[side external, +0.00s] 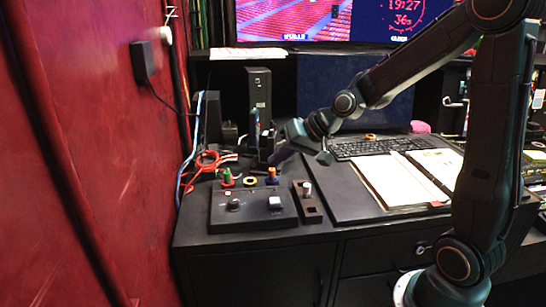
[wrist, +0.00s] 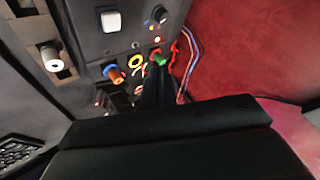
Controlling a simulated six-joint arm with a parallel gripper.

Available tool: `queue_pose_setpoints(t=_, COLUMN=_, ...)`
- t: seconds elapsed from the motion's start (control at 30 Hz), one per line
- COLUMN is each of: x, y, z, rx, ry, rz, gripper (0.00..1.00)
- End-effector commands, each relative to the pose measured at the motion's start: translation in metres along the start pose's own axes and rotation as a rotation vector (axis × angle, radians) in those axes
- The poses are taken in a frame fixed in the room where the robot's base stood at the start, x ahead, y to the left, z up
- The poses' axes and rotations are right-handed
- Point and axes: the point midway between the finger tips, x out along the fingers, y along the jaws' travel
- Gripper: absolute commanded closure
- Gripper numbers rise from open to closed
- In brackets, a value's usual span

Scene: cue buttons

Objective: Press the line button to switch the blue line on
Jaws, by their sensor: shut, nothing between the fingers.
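A dark control panel (side external: 253,217) lies on the desk. It carries a pale square button (side external: 275,202) and a dark round knob (side external: 233,204). The button also shows in the wrist view (wrist: 110,21), as does the knob (wrist: 158,15). Which control is the line button I cannot tell, and no lit blue line shows. My gripper (side external: 274,159) is shut and empty above the desk behind the panel, apart from the square button. In the wrist view its dark fingers (wrist: 155,90) point toward the green-and-red piece (wrist: 158,57).
Beside the panel's rear edge are an orange-and-blue peg (wrist: 115,75), a yellow ring (wrist: 135,62) and red cables (side external: 207,160). A narrow dark block with a pale cylinder (side external: 307,188) stands right of the panel. A keyboard (side external: 375,147) and open book (side external: 400,180) lie further right.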

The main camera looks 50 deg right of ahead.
Motion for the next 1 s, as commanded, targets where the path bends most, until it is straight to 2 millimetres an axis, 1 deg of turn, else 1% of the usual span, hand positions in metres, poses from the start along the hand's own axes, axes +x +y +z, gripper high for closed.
queue_pose_setpoints(t=0.27, x=0.009, y=0.006, z=0.006, rx=0.001, ry=-0.003, rz=0.0, gripper=1.0)
queue_pose_setpoints(t=0.8, x=0.046, y=0.034, z=0.034, rx=0.003, ry=-0.005, rz=0.001, gripper=1.0)
queue_pose_setpoints(t=1.0, x=0.056, y=0.041, z=0.041, rx=0.001, ry=-0.002, rz=0.0, gripper=1.0)
